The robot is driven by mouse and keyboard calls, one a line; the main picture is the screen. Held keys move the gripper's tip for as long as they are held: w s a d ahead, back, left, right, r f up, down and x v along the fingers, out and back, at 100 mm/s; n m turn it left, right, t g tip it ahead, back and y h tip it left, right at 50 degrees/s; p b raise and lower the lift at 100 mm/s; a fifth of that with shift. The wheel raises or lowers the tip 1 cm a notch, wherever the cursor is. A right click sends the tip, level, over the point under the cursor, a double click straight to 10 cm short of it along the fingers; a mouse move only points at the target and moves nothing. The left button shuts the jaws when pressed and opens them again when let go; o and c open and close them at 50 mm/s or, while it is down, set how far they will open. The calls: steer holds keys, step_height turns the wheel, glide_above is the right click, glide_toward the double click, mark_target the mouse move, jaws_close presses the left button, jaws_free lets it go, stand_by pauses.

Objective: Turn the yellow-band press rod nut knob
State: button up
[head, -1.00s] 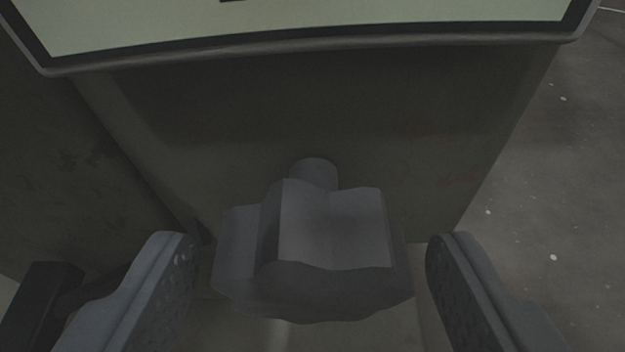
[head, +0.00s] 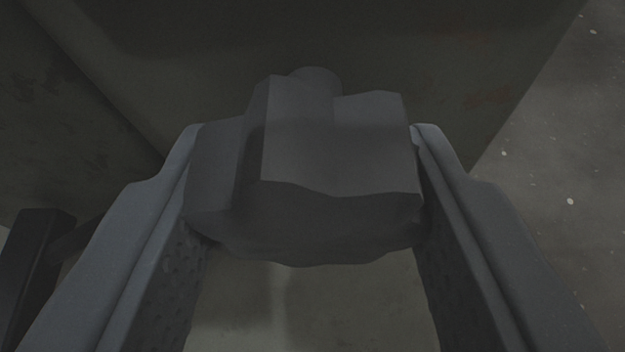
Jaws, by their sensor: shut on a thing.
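The rod nut knob (head: 325,155) is a dark grey, lobed block in the middle of the head view. A short round stub (head: 316,79) shows behind its top edge, toward the press body. My gripper (head: 308,140) has one finger on each side of the knob, and both fingers touch its sides. It is shut on the knob. No yellow band shows in this view, and the knob's underside is hidden.
The dark press body (head: 400,50) fills the space behind the knob. A dark bar (head: 35,250) stands at the lower left. Speckled grey floor (head: 560,150) lies open on the right.

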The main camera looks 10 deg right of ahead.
steer(key=shift+d+r+m+y+p, duration=0.2)
steer(key=shift+m+y+p, duration=0.1)
steer(key=shift+p, duration=0.3)
steer(key=shift+f+m+t+y+p, duration=0.1)
steer(key=shift+m+t+y+p, duration=0.2)
steer(key=shift+m, duration=0.2)
steer(key=shift+f+m+y, duration=0.15)
steer(key=shift+m+y, duration=0.15)
steer(key=shift+m, duration=0.2)
steer(key=shift+m+t+y+b, duration=0.55)
steer(key=shift+m+b, duration=0.4)
steer(key=shift+m, duration=0.25)
steer(key=o, duration=1)
steer(key=shift+a, duration=0.1)
